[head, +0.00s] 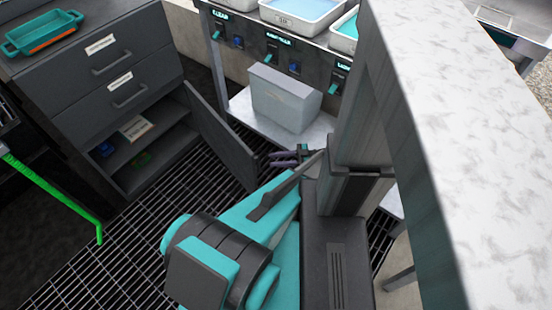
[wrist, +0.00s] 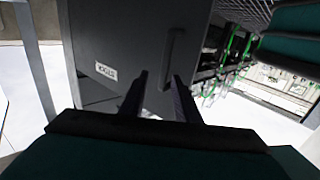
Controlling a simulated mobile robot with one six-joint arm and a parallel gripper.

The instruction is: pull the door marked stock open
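The dark grey door marked stock (wrist: 125,35) fills the middle of the wrist view, with its white STOCK label (wrist: 106,70) upside down and a dark bar handle (wrist: 173,55). In the head view the door (head: 217,137) stands swung out from the lower cabinet, with the shelves inside exposed. My gripper (wrist: 160,78) is open, its two dark fingers apart and pointing at the door front. The handle's near end shows between the fingers, close to the right one; I cannot tell whether they touch. In the head view my gripper (head: 283,158) is right of the door, partly hidden by my arm.
The cabinet (head: 75,95) has two closed drawers above, with a teal tray (head: 43,33) on top. A grey bin (head: 285,97) stands on a low shelf behind the door. Grated floor is clear in front.

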